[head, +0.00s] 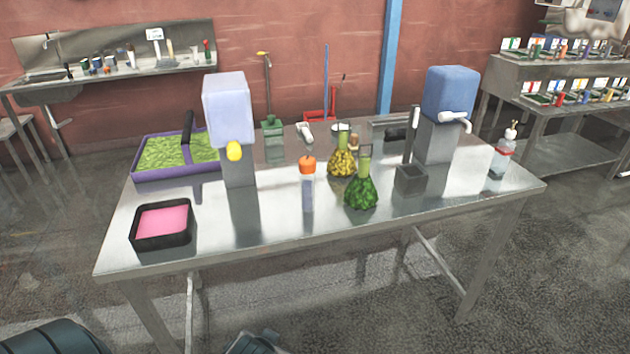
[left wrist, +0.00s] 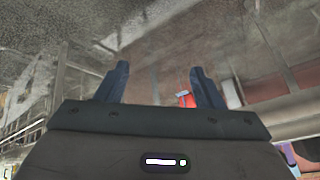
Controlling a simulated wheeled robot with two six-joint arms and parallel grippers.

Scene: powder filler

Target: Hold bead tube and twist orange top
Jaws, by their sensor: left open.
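The bead tube (head: 308,192) is a clear, pale tube standing upright near the middle of the steel table's front half. Its orange top (head: 307,163) sits on its upper end. My left gripper (left wrist: 155,82) shows in the left wrist view with its two dark fingers spread apart and nothing between them. It is away from the tube, which I cannot make out in that view. Neither gripper shows in the head view; only dark parts of my own body show at its bottom edge.
The steel table (head: 270,225) also holds a white-topped dispenser (head: 228,110), a blue-topped dispenser (head: 449,95), a green flask (head: 361,192), a yellow flask (head: 341,163), a pink tray (head: 163,225) and a squeeze bottle (head: 503,155). The table's front edge near the tube is clear.

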